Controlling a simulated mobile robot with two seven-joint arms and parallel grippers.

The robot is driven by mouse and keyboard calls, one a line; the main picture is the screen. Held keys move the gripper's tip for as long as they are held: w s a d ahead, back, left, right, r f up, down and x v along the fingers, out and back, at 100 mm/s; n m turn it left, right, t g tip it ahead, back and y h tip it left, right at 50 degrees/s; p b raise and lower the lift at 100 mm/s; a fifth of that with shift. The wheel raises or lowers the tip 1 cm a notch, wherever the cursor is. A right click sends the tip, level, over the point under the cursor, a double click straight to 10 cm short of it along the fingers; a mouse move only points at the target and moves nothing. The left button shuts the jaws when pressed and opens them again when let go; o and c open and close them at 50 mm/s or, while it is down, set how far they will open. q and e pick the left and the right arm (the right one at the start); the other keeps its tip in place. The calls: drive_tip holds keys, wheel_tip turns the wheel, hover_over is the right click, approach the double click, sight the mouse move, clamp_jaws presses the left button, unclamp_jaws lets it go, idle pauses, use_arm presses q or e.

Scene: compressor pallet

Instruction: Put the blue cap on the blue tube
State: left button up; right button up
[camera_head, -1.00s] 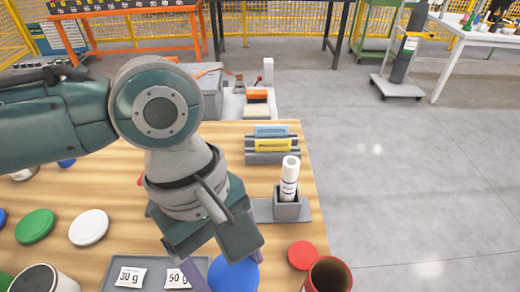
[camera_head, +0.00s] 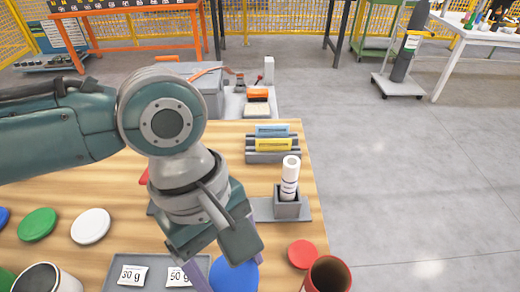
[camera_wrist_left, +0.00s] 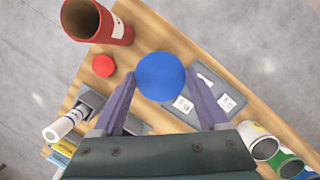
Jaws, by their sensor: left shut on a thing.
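My left gripper (camera_wrist_left: 160,76) is shut on the round blue cap (camera_wrist_left: 160,77), which sits between its two lavender fingers. In the head view the blue cap (camera_head: 236,276) shows at the bottom edge, partly behind the gripper body. In the wrist view a blue rim (camera_wrist_left: 307,173) shows at the bottom right corner beside the green tube; it may be the blue tube, but most of it is cut off. The cap is well apart from it. My right gripper is not in view.
A red tube (camera_head: 328,276) and red cap (camera_head: 303,254) are at the right table edge. A grey tray (camera_head: 115,264) holds labelled packets. White (camera_head: 90,226) and green (camera_head: 37,224) caps lie left, near a white tube (camera_head: 45,279). A holder (camera_head: 287,208) carries a white bottle (camera_head: 290,178).

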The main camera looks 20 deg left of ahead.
use_arm(q)
drive_tip(key=shift+f+p, duration=0.1)
drive_tip(key=shift+p, duration=0.2)
idle(0.6)
drive_tip(key=o, duration=1.2)
wheel_tip(320, 180, up, 7)
drive_tip(key=p, duration=0.8)
drive_tip(key=shift+p, duration=0.4)
drive_tip(key=shift+d, duration=0.1)
